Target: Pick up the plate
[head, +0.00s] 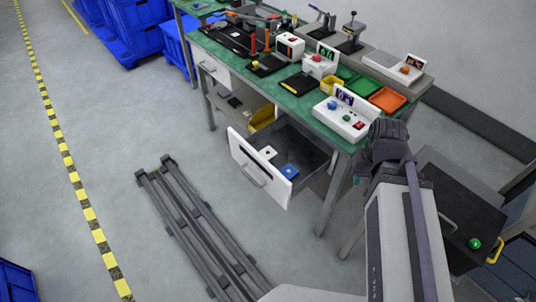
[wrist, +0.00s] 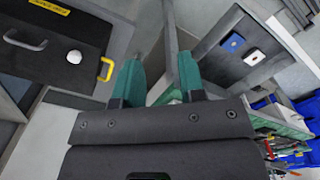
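Two small flat pieces lie in the open drawer (head: 310,150) under the bench, and either could be the plate. One is white (head: 267,152) and one is blue (head: 289,170), each with a small spot on it. In the wrist view the blue piece (wrist: 232,43) and white piece (wrist: 254,57) lie at upper right on the dark drawer floor (wrist: 222,68). My gripper (wrist: 160,72) has green fingers standing apart with nothing between them. In the head view it is right of the drawer, beside the bench's front right corner, its fingers mostly hidden.
The green bench (head: 312,118) carries testers, orange and green trays and tools. A dark box (wrist: 70,50) with a yellow handle stands close by my gripper. A grey rail frame (head: 200,230) lies on the floor before the drawer. Blue crates (head: 135,40) stand far left.

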